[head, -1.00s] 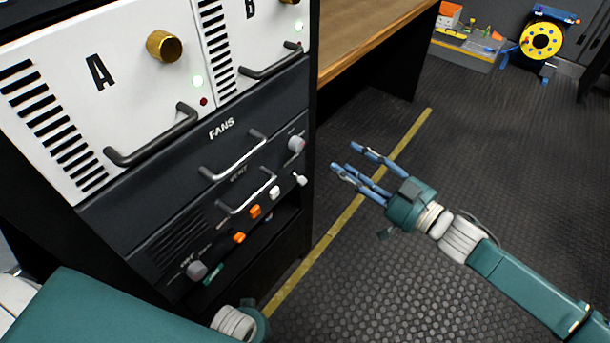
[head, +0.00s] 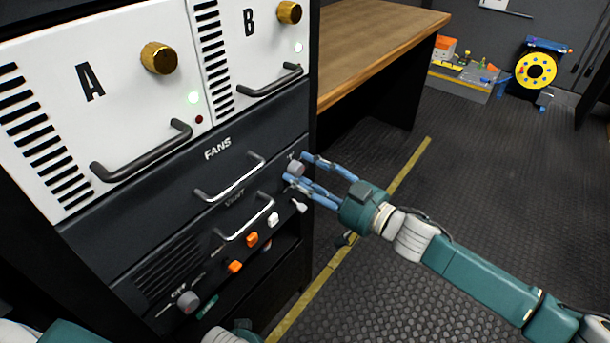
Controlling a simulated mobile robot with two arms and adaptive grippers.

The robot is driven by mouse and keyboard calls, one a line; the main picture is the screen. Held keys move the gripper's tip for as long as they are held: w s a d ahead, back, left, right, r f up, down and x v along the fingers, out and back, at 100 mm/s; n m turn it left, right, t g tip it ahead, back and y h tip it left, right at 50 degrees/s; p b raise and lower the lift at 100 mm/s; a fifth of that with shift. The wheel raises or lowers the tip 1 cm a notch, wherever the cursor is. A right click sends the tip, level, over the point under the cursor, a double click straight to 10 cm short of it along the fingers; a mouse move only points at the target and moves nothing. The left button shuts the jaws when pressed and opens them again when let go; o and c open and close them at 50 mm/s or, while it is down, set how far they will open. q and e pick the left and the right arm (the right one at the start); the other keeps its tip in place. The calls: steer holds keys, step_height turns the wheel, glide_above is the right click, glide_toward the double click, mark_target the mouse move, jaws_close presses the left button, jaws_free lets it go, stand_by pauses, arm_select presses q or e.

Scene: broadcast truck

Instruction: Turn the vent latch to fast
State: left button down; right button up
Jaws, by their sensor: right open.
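The dark vent panel (head: 172,262) sits low in the rack, below the fans panel (head: 150,205). A grey knob (head: 187,301) with small markings is at its lower left. Another grey knob (head: 294,168) is at the rack's right edge, level with the silver handles. Which of these is the vent latch, and its setting, I cannot read. My right gripper (head: 297,169) is open, its blue fingertips on either side of the right-edge knob; contact is not clear. My left gripper is not in view; only parts of my left arm show at the bottom.
Silver handles (head: 232,180), orange switches (head: 235,267) and a white lever (head: 299,206) project from the rack near my right gripper. White units A and B are above. A wooden bench (head: 380,40) stands behind right. The floor to the right is open.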

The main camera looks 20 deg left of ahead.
steer(key=c, duration=1.2)
steer(key=shift+o, duration=0.2)
